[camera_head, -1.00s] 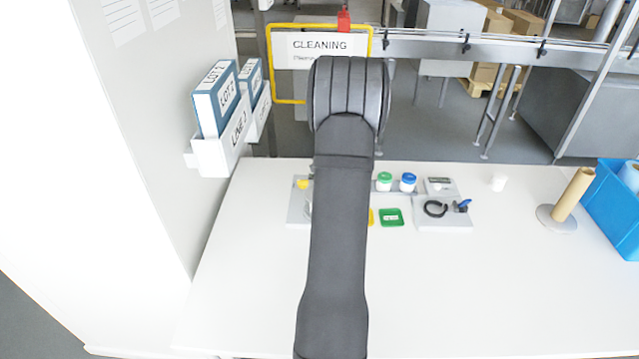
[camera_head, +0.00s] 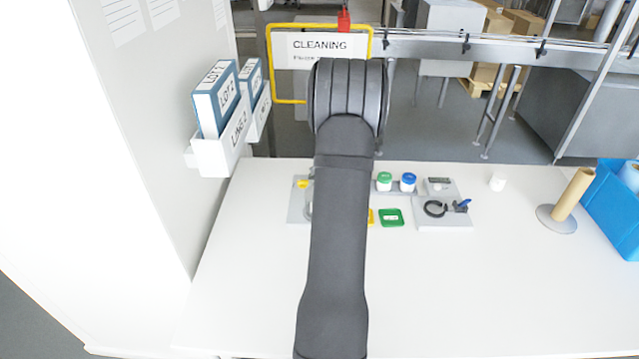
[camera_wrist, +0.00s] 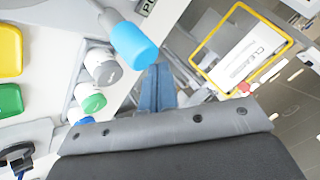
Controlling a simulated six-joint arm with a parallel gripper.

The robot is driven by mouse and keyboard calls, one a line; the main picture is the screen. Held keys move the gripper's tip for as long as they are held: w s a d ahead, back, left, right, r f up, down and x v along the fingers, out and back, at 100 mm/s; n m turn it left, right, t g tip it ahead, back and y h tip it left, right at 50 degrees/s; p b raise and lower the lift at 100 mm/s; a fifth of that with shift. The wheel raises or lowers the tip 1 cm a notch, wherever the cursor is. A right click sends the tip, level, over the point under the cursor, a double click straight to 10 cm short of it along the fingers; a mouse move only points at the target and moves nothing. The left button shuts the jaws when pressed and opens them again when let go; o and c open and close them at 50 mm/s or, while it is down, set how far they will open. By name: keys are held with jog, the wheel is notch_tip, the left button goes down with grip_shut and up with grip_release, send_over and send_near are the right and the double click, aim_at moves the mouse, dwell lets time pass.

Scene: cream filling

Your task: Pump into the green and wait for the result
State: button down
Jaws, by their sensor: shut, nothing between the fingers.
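The green pad (camera_head: 391,217) lies on the table right of my arm, and it shows at the left edge of the wrist view (camera_wrist: 9,100). The green-lidded white jar (camera_head: 384,181) stands behind it; the wrist view shows this jar too (camera_wrist: 90,99). A light blue rounded end on a grey stem (camera_wrist: 134,44) is close to my fingers in the wrist view; I cannot tell whether they touch. My gripper (camera_wrist: 157,88) is shut and empty, beyond the jars. My arm hides it in the head view.
A yellow pad (camera_wrist: 10,50) lies beside the green one. A blue-lidded jar (camera_head: 408,182) and a grey-topped jar (camera_wrist: 102,66) flank the green-lidded jar. A black ring (camera_head: 435,209) sits on a grey plate. A blue bin (camera_head: 612,209) stands right. The table front is clear.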

jog(key=shift+f, duration=1.1)
dwell(0.9)
jog(key=shift+r, duration=1.6)
jog(key=shift+r, duration=3)
jog(key=shift+f, duration=0.1)
jog(key=shift+f, duration=3.6)
